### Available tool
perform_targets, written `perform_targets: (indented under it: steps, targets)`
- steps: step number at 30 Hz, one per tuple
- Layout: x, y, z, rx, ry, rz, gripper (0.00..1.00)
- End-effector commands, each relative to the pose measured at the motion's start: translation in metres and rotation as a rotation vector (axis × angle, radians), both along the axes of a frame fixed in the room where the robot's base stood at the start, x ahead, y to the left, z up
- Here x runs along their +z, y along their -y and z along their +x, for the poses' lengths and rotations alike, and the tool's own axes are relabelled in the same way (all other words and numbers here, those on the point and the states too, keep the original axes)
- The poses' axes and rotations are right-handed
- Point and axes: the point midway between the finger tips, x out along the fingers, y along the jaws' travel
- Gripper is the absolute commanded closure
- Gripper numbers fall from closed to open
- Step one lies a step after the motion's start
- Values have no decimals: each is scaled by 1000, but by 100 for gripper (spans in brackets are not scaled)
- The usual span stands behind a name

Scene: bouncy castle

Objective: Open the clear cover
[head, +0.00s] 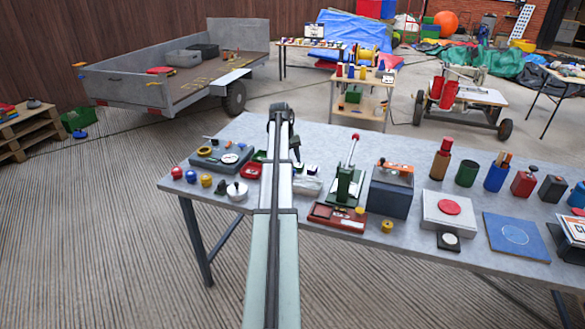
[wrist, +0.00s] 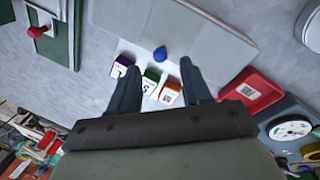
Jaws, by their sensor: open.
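The clear cover (wrist: 185,25) looks like a pale see-through panel at the top of the wrist view. A blue knob (wrist: 160,53) shows near its lower part. Below the knob are small purple, green and orange blocks (wrist: 150,83) with white labels. My gripper (wrist: 158,85) is open, with one finger on each side of the blocks and the knob a little beyond the fingertips. Nothing is held between the fingers. In the head view my gripper (head: 296,155) is over the table, and my arm hides much of the cover. I cannot tell whether the fingers touch anything.
A red tray (wrist: 253,90) and a grey unit with a dial (wrist: 290,130) are close on the right in the wrist view. A green lever press (head: 346,185) and a dark box (head: 391,195) stand to the right on the grey table (head: 330,140).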

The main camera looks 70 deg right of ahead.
Motion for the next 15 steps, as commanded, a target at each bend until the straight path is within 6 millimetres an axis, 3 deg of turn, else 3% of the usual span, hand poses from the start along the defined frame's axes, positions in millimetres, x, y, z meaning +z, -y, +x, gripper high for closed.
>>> perform_targets:
  steps: [6,15]
  targets:
    - [-28,3,-4,0,0,1,52]
    - [-41,5,-6,0,1,-1,52]
